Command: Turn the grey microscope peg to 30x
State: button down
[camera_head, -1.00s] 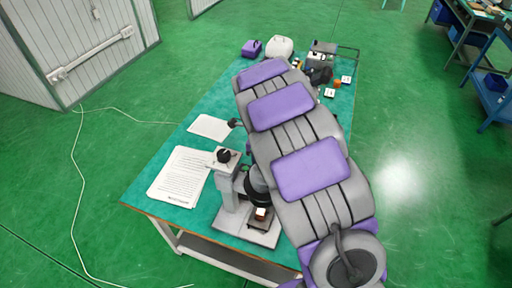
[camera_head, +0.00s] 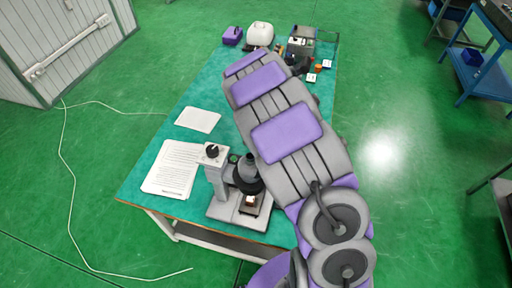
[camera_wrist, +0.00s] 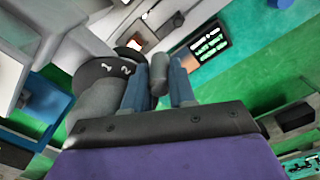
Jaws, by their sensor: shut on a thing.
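The grey microscope (camera_head: 215,180) stands at the near end of the green table, with a black knob (camera_head: 212,151) on top and a dark round head (camera_head: 246,178) beside my arm. In the wrist view my gripper (camera_wrist: 160,80) has its two blue fingers on either side of the grey peg (camera_wrist: 159,75), shut on it. A dark ring (camera_wrist: 108,72) beside the peg carries the white marks "1" and "2"; no "30x" mark can be read. In the head view my arm hides the gripper and the peg.
Printed sheets (camera_head: 172,168) lie left of the microscope. A white container (camera_head: 260,34), a purple box (camera_head: 232,36) and small devices stand at the table's far end. A pale cable (camera_head: 68,180) runs over the green floor on the left.

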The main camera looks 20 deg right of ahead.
dwell(0.4)
jog(key=c, duration=1.2)
grip_release()
jog(key=shift+r, duration=0.15)
notch_tip(320, 180, up, 17)
jog(key=shift+p, duration=0.3)
